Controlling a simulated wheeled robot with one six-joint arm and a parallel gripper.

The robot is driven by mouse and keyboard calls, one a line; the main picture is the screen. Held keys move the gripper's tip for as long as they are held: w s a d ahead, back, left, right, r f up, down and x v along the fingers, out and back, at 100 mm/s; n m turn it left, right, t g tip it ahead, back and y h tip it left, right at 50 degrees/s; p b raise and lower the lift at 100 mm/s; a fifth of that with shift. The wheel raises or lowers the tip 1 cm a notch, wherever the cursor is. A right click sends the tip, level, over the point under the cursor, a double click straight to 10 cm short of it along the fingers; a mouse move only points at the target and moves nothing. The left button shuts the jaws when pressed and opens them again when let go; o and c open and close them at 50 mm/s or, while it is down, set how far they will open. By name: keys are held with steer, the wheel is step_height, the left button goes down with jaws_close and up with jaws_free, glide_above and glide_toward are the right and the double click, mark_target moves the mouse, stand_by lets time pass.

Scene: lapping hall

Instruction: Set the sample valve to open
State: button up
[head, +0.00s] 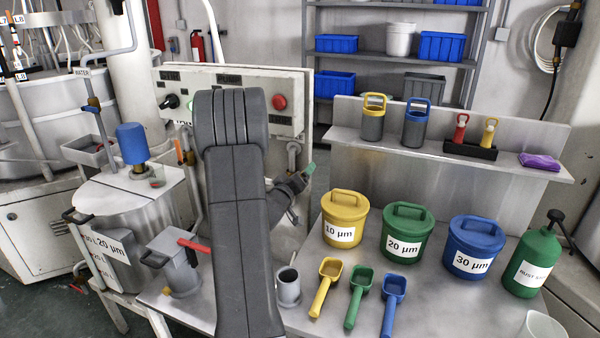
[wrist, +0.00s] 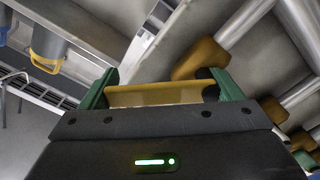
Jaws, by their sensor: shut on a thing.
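My gripper (wrist: 165,95) is shut on a yellow bar-shaped handle (wrist: 155,96), which spans between its green fingertips in the wrist view. The handle looks like the sample valve's lever; a brass-coloured valve body (wrist: 200,60) on a grey pipe is just beyond it. No marking of the lever's position is readable. In the head view my gripper (head: 306,174) is beside the right end of the control panel, with one green fingertip showing. My own arm covers the middle of the head view and hides the handle there.
A control panel (head: 289,126) with a red button stands behind my arm. At right, a bench holds yellow (head: 345,210), green (head: 407,227) and blue (head: 473,240) labelled tubs, with scoops in front. A grey cup (head: 288,288) stands close to my arm. A red lever (head: 194,245) is at left.

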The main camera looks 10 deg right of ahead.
steer(key=n+p, duration=0.1)
steer(key=a+r+n+p, duration=0.1)
steer(key=n, duration=0.1)
steer(key=n+p, duration=0.1)
steer(key=shift+w+a+r+n, duration=0.15)
steer(key=shift+w+n, duration=0.15)
steer(key=shift+w, duration=0.1)
steer(key=shift+w+a+n+p, duration=0.2)
steer(key=shift+n+p, duration=0.3)
steer(key=shift+n, duration=0.2)
steer(key=shift+w+a+n+p, duration=0.1)
steer(key=shift+a+n+p, duration=0.1)
steer(key=shift+n+p, duration=0.4)
steer(key=shift+w+a+n+p, duration=0.2)
steer(key=shift+n+p, duration=0.2)
steer(key=shift+n, duration=0.4)
steer(key=o, duration=1.2)
steer(key=shift+o, duration=0.2)
steer(key=shift+s, duration=0.1)
steer(key=b+v, duration=0.3)
steer(key=v, duration=1.1)
